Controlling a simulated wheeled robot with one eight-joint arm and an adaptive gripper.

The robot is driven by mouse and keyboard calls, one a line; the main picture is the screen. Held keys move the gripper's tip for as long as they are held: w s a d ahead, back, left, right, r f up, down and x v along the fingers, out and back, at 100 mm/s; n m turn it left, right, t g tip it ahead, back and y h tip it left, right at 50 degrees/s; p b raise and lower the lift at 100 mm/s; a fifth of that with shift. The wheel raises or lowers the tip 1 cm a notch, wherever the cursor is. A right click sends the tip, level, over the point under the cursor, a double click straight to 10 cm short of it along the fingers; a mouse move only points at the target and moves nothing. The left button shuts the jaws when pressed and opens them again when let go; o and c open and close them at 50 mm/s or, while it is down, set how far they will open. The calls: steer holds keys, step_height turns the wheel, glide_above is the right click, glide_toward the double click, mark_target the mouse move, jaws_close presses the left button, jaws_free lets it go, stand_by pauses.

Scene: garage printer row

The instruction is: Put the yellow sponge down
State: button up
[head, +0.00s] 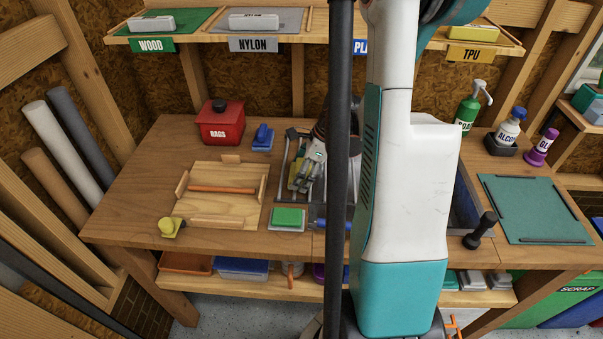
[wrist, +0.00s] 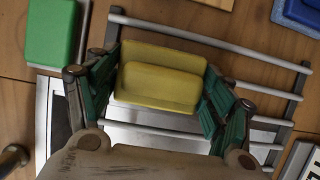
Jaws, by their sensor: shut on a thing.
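The yellow sponge (wrist: 158,86) is between the green-padded fingers of my gripper (wrist: 160,92), which is shut on it. It has a smaller raised block on a wider piece. In the wrist view it is over a rack of pale metal bars (wrist: 215,39); I cannot tell whether it touches the bars. In the head view my gripper (head: 304,178) is at the rack in the middle of the bench, and a sliver of yellow shows at its fingers. My arm and a dark post hide much of the rack there.
A green block (head: 288,217) lies on a pale pad left of the rack. A blue item (head: 262,138) and a red box (head: 220,122) stand behind. A wooden tray (head: 243,174) and a yellow knob-shaped item (head: 168,227) are left. Bare bench top is at far left.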

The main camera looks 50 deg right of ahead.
steer(key=shift+f+b, duration=0.45)
steer(key=shift+b, duration=0.05)
steer(key=o, duration=1.4)
steer(key=shift+r+p, duration=0.4)
steer(key=shift+p, duration=0.2)
steer(key=p+v, duration=0.4)
steer(key=v, duration=0.9)
steer(key=shift+d+r, duration=0.25)
steer(key=shift+r, duration=0.05)
